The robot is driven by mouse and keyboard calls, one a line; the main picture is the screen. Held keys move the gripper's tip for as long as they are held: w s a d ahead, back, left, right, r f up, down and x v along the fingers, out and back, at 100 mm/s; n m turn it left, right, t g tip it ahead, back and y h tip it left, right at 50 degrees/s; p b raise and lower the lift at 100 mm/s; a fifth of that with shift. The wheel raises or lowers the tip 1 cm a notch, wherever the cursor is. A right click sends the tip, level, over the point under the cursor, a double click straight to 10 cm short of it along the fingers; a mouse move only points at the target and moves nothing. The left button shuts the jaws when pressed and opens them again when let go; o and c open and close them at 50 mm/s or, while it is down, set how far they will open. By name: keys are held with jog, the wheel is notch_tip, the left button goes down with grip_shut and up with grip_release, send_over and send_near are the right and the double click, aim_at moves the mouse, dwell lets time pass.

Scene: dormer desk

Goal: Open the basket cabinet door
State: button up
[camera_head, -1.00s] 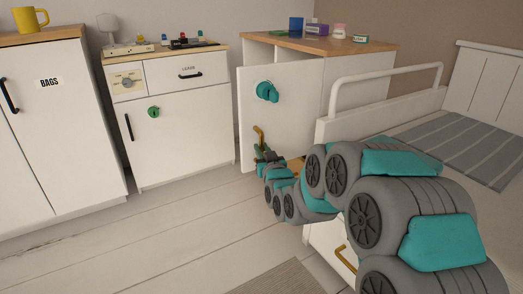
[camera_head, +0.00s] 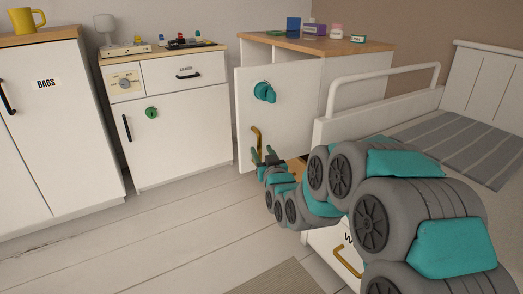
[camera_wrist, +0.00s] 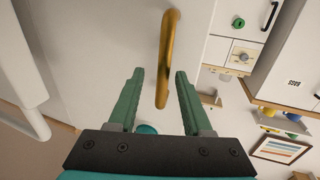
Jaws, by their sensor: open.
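The white cabinet door (camera_head: 285,110) with a teal emblem (camera_head: 264,92) stands swung partly open below a wood-topped cabinet (camera_head: 310,42). Its brass bar handle (camera_head: 256,139) is low on the door's outer face. My gripper (camera_head: 263,157) is at the lower end of this handle. In the wrist view the handle (camera_wrist: 168,45) runs down between the two green fingers of my gripper (camera_wrist: 159,75). The fingers are open, with a gap on both sides of the handle. The cabinet's inside is mostly hidden by the door and my arm.
A bed (camera_head: 450,135) with a white rail stands right, close to my arm. A lower front with another brass handle (camera_head: 348,262) is partly hidden behind my arm. A white cabinet with a green emblem (camera_head: 151,113) and the BAGS cabinet (camera_head: 50,130) stand left. Floor before them is clear.

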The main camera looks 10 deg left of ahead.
jog(key=v, duration=0.6)
jog(key=shift+d, duration=0.1)
jog(key=shift+d, duration=0.1)
jog(key=s+d+f+m+g+h, duration=0.1)
jog(key=s+d+f+g+h, duration=0.15)
jog(key=s+d, duration=0.25)
jog(key=s+d+f+g+h, duration=0.2)
jog(key=s+d+f+g, duration=0.2)
jog(key=s+d, duration=0.15)
jog(key=s+d+f+m+g+h, duration=0.1)
jog(key=s+d+g, duration=0.2)
jog(key=s+d, duration=0.35)
jog(key=s+d+f+m+g+h, duration=0.1)
jog(key=s+d+g, duration=0.25)
jog(key=s, duration=0.65)
jog(key=s+d+r+m+g, duration=0.1)
jog(key=s+g, duration=0.2)
jog(key=s, duration=0.6)
jog(key=s+d+r+m+g, duration=0.1)
jog(key=s+d+g, duration=0.1)
jog(key=s, duration=0.7)
notch_tip(320, 180, up, 13)
jog(key=p, duration=1.2)
jog(key=shift+s+a+f+p, duration=0.2)
jog(key=shift+s+p, duration=0.2)
jog(key=shift+s, duration=0.05)
